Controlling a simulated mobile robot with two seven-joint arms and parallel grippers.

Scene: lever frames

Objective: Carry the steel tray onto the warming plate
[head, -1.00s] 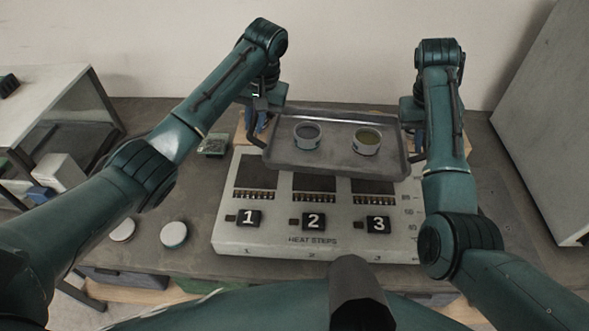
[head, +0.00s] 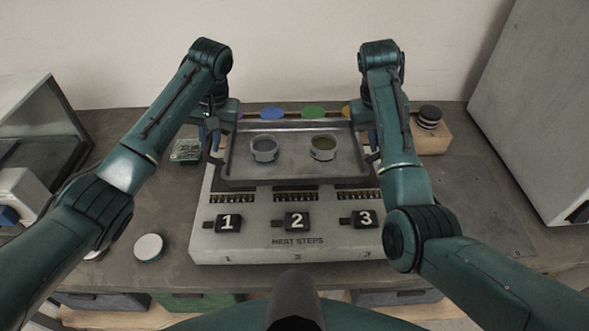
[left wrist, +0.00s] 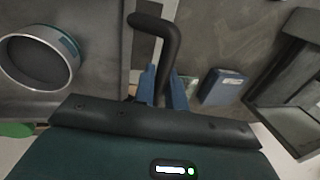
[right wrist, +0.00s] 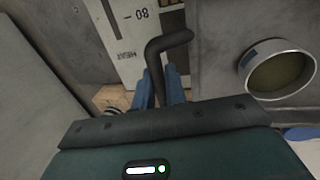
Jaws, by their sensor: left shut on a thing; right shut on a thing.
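The steel tray (head: 295,174) is level in the head view, above the back part of the heat-steps panel (head: 300,257). Two round cups stand on it, one with grey contents (head: 264,150) and one with olive contents (head: 323,149). My left gripper (head: 212,137) is shut on the tray's left handle, and my right gripper (head: 373,142) on its right handle. The wrist views show the dark handles, left (left wrist: 158,38) and right (right wrist: 167,42), between the blue fingers. The tray hides what lies beneath it; I cannot tell which surface is the warming plate.
Blue (head: 272,112) and green (head: 314,112) discs show behind the tray. A wooden block (head: 431,140) bears a black-and-white stack. A round lid (head: 148,247) lies front left.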

